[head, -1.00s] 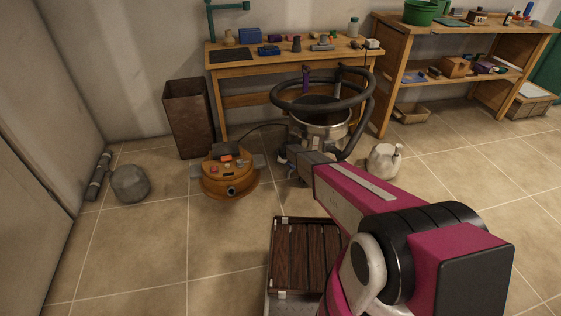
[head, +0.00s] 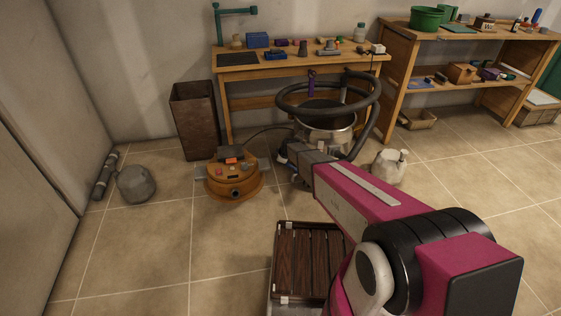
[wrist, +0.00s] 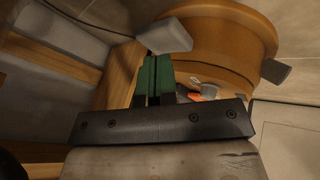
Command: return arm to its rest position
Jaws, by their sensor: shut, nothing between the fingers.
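My magenta and black arm (head: 365,205) reaches from the lower right of the head view out over the floor. My gripper (wrist: 157,78) shows in the wrist view as two green fingers side by side, shut and empty. In the head view its end is small and dark near the vacuum parts, and its fingers cannot be made out. The orange round vacuum head (head: 233,182) sits on the floor left of the arm's end. It also shows close beyond the fingers in the wrist view (wrist: 225,28); I cannot tell whether they touch.
A metal drum (head: 327,132) with a black hose stands behind the arm's end. A white jug (head: 386,168) is to its right. A wooden slatted crate (head: 300,260) lies below the arm. Behind are a workbench (head: 235,73) and a brown bin (head: 195,125). Floor at left is mostly clear.

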